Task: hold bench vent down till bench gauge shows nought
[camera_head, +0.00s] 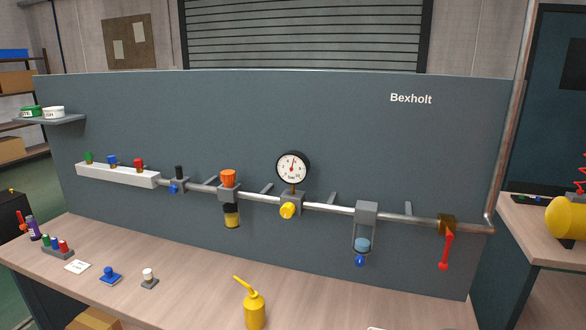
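The bench gauge (293,167) is a round white dial with a black rim, standing upright on the pipe near the middle of the panel. Its needle points roughly straight up; the numbers are too small to read. No part is legibly marked as the vent. Candidates on the pipe are a small black-topped fitting with a blue part (179,180) left of the gauge and a yellow knob (288,210) just below it. Neither of my grippers is in view, and nothing is touching these fittings.
An orange-topped unit (229,179), a grey unit with a blue bowl (365,215) and a red lever (446,250) also sit on the pipe. A yellow oil can (254,308), a blue button (110,273) and a white-topped button (149,278) stand on the wooden bench (195,270).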

